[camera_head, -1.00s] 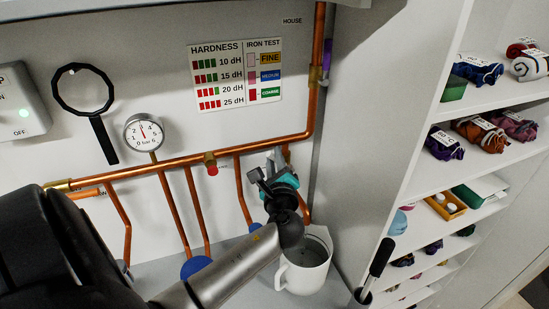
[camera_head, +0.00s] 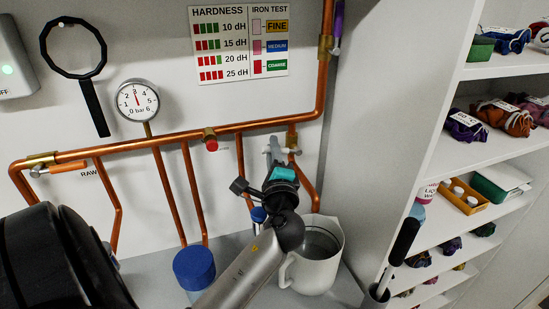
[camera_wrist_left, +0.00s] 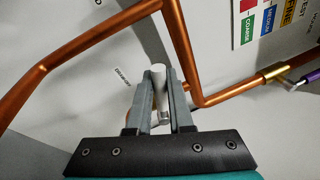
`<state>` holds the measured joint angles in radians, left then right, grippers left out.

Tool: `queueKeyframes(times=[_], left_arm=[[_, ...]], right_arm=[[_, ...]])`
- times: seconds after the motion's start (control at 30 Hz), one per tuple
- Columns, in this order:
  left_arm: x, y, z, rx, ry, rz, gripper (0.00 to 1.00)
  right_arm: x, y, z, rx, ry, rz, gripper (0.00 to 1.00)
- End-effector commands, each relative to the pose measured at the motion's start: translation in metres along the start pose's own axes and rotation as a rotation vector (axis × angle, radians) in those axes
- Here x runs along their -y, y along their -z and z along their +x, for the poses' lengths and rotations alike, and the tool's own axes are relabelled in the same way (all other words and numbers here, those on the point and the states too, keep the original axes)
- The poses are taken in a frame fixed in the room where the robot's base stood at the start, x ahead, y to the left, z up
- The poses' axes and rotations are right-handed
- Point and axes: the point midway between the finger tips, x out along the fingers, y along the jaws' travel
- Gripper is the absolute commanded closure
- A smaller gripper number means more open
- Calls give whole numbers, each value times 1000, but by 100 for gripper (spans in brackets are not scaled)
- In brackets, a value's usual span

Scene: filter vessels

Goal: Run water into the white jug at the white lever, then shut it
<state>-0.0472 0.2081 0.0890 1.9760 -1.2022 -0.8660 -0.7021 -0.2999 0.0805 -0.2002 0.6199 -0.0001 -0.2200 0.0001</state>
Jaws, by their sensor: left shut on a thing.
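The white jug (camera_head: 325,275) stands upright on the counter below the pipe outlet, its handle to the left. Its inside looks grey, and I cannot tell the water level or whether water is running. My left gripper (camera_head: 275,150) is at the copper pipe above and slightly left of the jug. In the left wrist view its fingers (camera_wrist_left: 160,100) are closed around the white lever (camera_wrist_left: 158,75), which stands up between them. The lever is mostly hidden by the gripper in the head view. My right gripper is not in view.
Copper pipes (camera_head: 165,138) run along the wall with a pressure gauge (camera_head: 137,100) and an orange lever (camera_head: 70,167). A purple lever (camera_head: 338,22) is at upper right. A blue-topped vessel (camera_head: 194,266) stands left of my arm. Shelves (camera_head: 490,150) fill the right side.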

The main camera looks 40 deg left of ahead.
Motion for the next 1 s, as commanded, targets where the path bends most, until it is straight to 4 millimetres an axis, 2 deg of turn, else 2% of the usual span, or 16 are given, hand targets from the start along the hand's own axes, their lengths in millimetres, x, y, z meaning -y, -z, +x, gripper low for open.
queueKeyframes(times=[0.03, 0.23, 0.77, 0.8, 1.0], left_arm=[[-6, 1, -1, 5, 1, -20, 100], [-7, 1, -1, 15, 10, -71, 100], [-6, 0, -1, 19, 14, -90, 100], [-6, 0, -1, 19, 14, -90, 76], [-6, 0, -1, 18, 15, -89, 54]], right_arm=[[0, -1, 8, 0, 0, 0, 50], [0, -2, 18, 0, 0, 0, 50], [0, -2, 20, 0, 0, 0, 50], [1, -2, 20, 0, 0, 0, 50], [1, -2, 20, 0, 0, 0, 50]])
